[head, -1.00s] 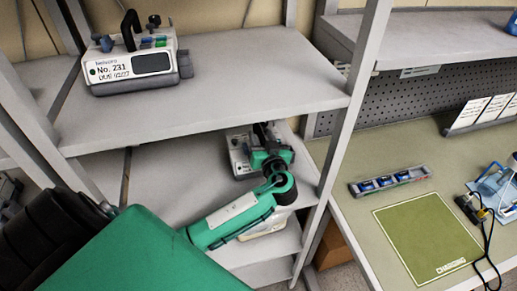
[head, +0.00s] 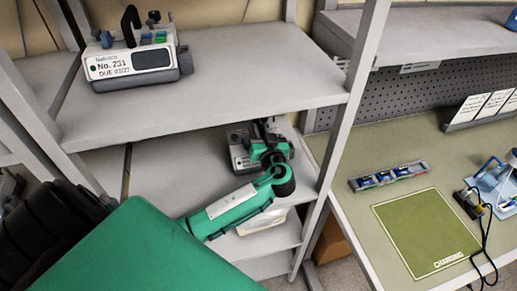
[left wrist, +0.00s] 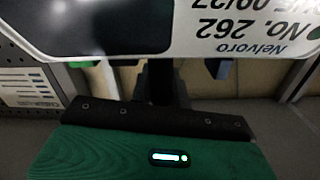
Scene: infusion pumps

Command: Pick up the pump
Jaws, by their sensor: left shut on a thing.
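A white pump (head: 238,158) is on or just above the second shelf, partly hidden behind my green left arm. My left gripper (head: 264,130) is at its top and shut on it, apparently at its handle; the fingertips are largely hidden. In the left wrist view the pump's label face (left wrist: 235,28) fills the top, upside down, reading Nelvoro No. 262, with a dark screen beside the text. Whether its base touches the shelf cannot be told. My right gripper is not in view.
Another pale pump (head: 262,222) is on the shelf below. A rack post (head: 345,115) stands to the right. The bench has a clear green charging mat (head: 425,232) and a grey strip (head: 390,175).

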